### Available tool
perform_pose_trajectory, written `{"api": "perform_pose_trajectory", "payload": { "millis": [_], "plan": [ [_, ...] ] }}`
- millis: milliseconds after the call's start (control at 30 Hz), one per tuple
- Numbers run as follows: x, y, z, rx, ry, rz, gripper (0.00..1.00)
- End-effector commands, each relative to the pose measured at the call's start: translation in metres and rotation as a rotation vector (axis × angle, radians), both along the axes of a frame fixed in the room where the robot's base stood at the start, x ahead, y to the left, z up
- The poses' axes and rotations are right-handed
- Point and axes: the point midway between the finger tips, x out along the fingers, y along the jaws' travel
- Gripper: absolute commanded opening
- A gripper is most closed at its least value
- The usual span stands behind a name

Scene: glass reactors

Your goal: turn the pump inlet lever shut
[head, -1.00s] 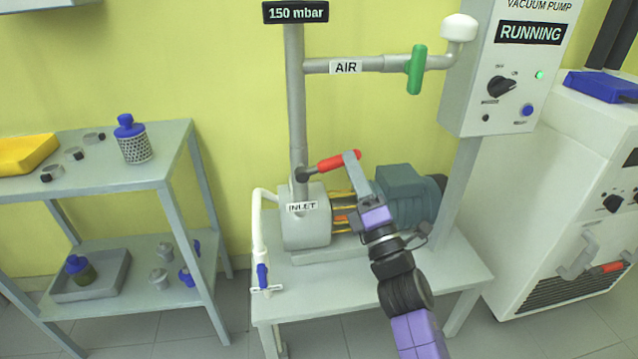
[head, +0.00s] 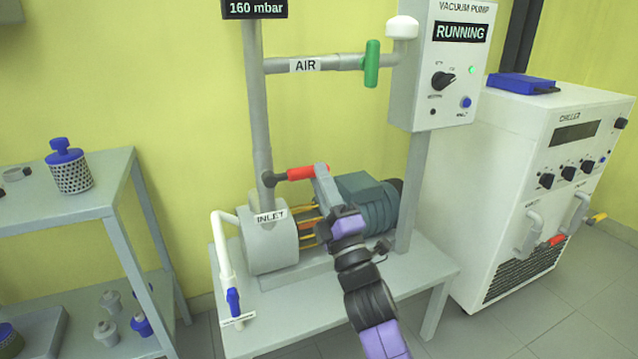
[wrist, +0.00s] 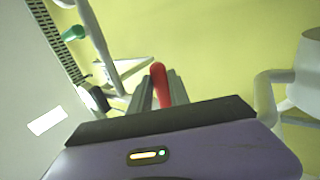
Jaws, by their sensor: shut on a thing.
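The pump inlet lever (head: 300,173) has a red grip and a dark hub on the grey vertical pipe (head: 259,110), just above the INLET label (head: 270,216). It sticks out to the right of the pipe, close to level in the head view. My gripper (head: 320,171) is shut on the outer end of the red grip. In the wrist view the red lever (wrist: 160,83) shows between the two grey fingers of my gripper (wrist: 158,92). The head view hides the far finger.
The pump motor (head: 365,208) stands behind my wrist on a grey table. A gauge (head: 255,8) reads 160 mbar. The control box (head: 440,65) reads RUNNING with a green light. A green AIR lever (head: 371,64) hangs above. A white chiller (head: 510,200) stands right, a shelf (head: 60,215) left.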

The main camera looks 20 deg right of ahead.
Motion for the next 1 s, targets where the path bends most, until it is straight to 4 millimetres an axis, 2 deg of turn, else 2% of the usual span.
{"api": "perform_pose_trajectory", "payload": {
  "millis": [167, 200, 300, 667, 767, 1000],
  "plan": [
    [0.000, 0.000, -0.003, 0.003, 0.005, 0.001, 0.00],
    [0.000, 0.000, -0.003, 0.003, 0.005, 0.001, 0.26],
    [0.000, 0.000, -0.003, 0.003, 0.005, 0.002, 0.44],
    [-0.002, 0.001, -0.003, 0.002, 0.003, 0.001, 0.44],
    [-0.010, 0.001, -0.009, 0.002, 0.004, 0.001, 0.44],
    [-0.043, 0.002, -0.032, 0.000, 0.005, 0.001, 0.44]
  ]
}}
